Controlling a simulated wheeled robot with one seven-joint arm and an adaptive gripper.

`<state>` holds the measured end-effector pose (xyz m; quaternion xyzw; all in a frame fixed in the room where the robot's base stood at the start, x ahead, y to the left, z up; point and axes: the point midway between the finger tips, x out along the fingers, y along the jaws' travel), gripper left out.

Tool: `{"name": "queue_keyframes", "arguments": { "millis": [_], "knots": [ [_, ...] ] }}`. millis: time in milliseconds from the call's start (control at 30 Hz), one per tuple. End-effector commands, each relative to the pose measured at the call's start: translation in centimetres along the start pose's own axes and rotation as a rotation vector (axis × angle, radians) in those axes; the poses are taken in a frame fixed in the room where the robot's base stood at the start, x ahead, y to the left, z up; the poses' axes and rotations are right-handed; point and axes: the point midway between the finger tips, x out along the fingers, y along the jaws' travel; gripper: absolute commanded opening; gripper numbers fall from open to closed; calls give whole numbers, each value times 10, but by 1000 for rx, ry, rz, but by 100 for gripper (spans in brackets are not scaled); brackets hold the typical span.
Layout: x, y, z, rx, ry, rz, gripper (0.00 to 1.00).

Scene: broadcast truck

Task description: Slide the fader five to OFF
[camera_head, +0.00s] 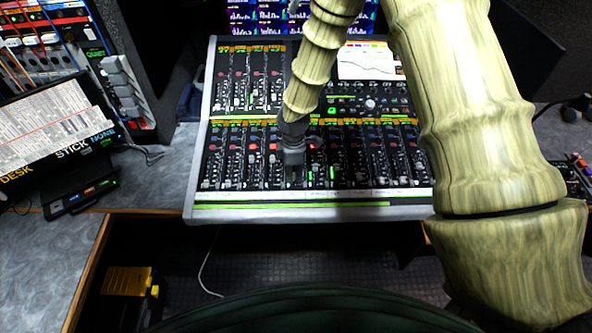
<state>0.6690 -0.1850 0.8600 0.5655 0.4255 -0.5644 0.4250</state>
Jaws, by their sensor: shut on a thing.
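The mixing console (310,214) stands on the desk in the middle of the head view, with two banks of channel strips. My gripper (293,167) points down over the lower bank, at about the fifth strip from the left. It is shut on a fader knob there, which looks like fader five. The gripper hides the knob, so its exact position along its slot cannot be told. The slot's lower part (293,183) shows just below the fingers. Neighbouring strips show small fader caps on both sides, close to the fingers.
A patch rack (45,45) is at the upper left. A yellow and black case (128,282) lies below the desk. My arm covers the console's right side.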

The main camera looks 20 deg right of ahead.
Motion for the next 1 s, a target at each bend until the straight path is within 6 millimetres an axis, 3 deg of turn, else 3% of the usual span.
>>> {"name": "queue_keyframes", "arguments": {
  "millis": [167,467,500,600,1000],
  "knots": [
    [5,-24,1,-2,-2,-2,0],
    [6,-28,0,-1,-2,-6,0],
    [6,-28,1,-1,-2,-7,30],
    [6,-28,0,-1,-2,-6,44],
    [0,-25,0,0,0,-1,44]
  ]
}}
